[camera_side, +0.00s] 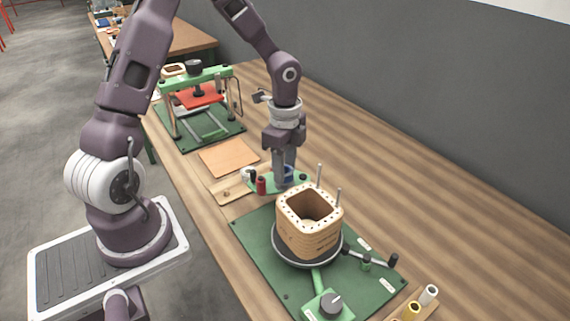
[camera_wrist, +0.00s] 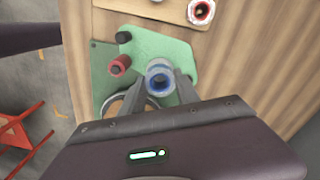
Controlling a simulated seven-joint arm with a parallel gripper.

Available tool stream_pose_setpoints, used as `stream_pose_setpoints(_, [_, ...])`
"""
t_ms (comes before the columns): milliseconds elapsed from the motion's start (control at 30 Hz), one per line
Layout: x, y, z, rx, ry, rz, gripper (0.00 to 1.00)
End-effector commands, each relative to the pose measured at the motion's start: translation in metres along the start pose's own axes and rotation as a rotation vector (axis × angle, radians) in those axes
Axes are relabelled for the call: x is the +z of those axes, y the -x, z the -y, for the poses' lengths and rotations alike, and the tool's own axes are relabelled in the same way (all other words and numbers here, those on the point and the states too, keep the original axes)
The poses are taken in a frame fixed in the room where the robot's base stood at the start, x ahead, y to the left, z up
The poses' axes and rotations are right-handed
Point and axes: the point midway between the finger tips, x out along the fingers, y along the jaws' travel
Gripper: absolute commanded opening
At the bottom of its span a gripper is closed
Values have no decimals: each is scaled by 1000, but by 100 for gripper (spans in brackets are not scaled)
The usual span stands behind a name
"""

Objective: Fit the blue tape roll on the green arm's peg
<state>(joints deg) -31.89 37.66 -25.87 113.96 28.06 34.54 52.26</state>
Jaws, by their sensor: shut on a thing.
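The blue tape roll (camera_wrist: 160,77) sits between the fingertips of my gripper (camera_wrist: 161,86), which is shut on it. In the side view, my gripper (camera_side: 285,176) points down with the blue roll (camera_side: 287,171) low between its fingers, partly hidden. The light green arm (camera_wrist: 172,46) is a flat piece behind and around the roll in the wrist view; it also shows in the side view (camera_side: 304,178). It carries a red spool (camera_wrist: 120,66) and a black knob (camera_wrist: 123,37). I cannot see a peg under the roll, nor whether the roll touches the arm.
A wooden coil form (camera_side: 310,238) stands on a round turntable over a dark green base (camera_side: 255,232), close to my gripper. Two thin metal rods (camera_side: 338,199) rise near it. A green press (camera_side: 197,100) stands farther back. The table's right side is clear.

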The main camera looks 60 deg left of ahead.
Motion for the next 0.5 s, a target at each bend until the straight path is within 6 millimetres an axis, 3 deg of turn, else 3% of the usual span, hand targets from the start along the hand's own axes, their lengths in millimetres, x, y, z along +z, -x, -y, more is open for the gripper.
stream_pose_setpoints(500, [0,-5,0,0,1,0,0])
